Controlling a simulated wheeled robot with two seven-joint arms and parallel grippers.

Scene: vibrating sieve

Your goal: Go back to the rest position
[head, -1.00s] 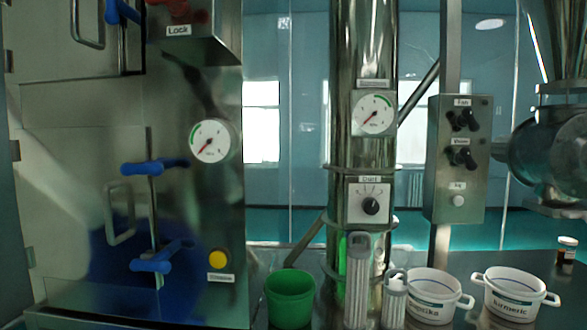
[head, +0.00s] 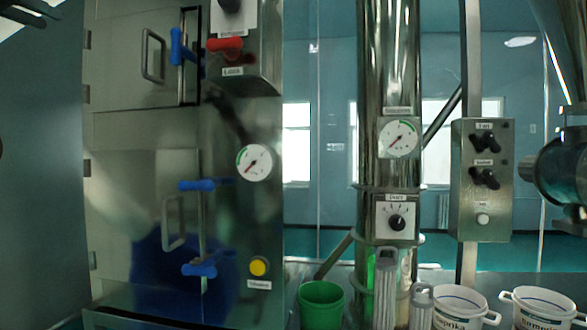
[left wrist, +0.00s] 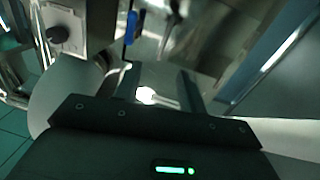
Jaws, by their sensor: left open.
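My left gripper (left wrist: 158,80) shows in the left wrist view with its two dark fingers apart. I see nothing held between them. Beyond the fingers are a blurred metal surface and a bright spot. My right gripper is in neither view. In the head view a steel cabinet (head: 140,130) stands at the left, with blue latches, a red knob (head: 224,45) and a gauge (head: 254,163). Both cabinet doors look closed. A blue handle (left wrist: 131,27) and a dark knob (left wrist: 58,34) also show in the left wrist view.
A steel column (head: 388,80) with a gauge and dial stands in the middle, with a control box (head: 482,180) to its right. A green bucket (head: 321,303), grey-capped containers and two white tubs, one here (head: 460,307), stand along the front.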

